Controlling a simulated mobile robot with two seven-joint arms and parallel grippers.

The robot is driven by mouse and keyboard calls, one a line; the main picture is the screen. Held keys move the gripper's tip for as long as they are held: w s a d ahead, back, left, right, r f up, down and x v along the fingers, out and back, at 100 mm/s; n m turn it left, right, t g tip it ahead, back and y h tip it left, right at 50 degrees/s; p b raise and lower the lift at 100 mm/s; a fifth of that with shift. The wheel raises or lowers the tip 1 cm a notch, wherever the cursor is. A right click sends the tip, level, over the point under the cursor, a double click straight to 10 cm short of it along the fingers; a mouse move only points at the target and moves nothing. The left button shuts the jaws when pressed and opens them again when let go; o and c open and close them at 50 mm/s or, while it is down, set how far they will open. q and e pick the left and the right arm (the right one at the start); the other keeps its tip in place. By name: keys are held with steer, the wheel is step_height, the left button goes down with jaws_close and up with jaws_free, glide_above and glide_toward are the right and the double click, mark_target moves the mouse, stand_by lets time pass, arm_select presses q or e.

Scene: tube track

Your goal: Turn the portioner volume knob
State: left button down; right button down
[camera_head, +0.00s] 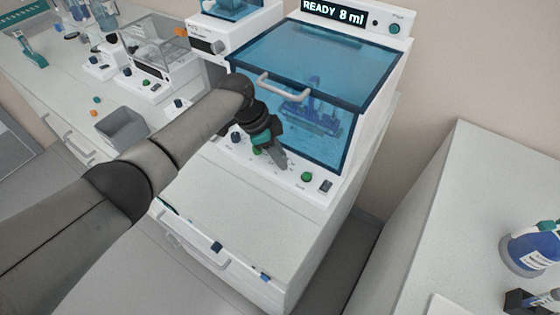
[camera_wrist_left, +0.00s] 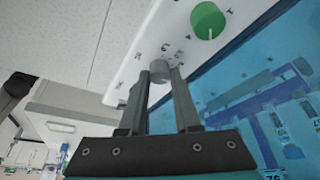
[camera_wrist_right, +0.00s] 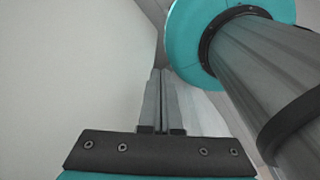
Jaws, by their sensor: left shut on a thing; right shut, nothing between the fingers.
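The portioner (camera_head: 300,195) is a white cabinet with a blue see-through door (camera_head: 330,60) and a sloped front panel. Its display (camera_head: 333,12) reads "READY 8 ml". My left gripper (camera_head: 281,162) is at this panel. In the left wrist view, its fingers (camera_wrist_left: 165,78) are shut on a small grey knob (camera_wrist_left: 160,68) with printed marks around it. In the head view the arm and fingers hide that knob. A green knob with a white pointer line (camera_wrist_left: 208,20) is beside it. My right gripper (camera_wrist_right: 160,75) is shut and empty, away from the panel.
A green button (camera_head: 307,177) and a dark switch (camera_head: 325,186) are at the panel's right end. A dark blue knob (camera_head: 235,137) is left of the gripper. A grey bin (camera_head: 122,128) is on the left bench. A blue bottle (camera_head: 530,250) is at far right.

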arm_select(q)
steer(key=shift+a+f+m+g+b, duration=0.15)
steer(key=shift+m+g+b, duration=0.15)
steer(key=shift+m+b, duration=0.25)
steer(key=c, duration=0.6)
jaws_free()
steer(key=v, duration=0.5)
steer(key=shift+w+p, duration=0.1)
steer(key=shift+p, duration=0.3)
steer(key=a+b, duration=0.1)
steer(key=a, duration=1)
steer(key=shift+w+a, duration=0.25)
steer(key=shift+a, duration=0.15)
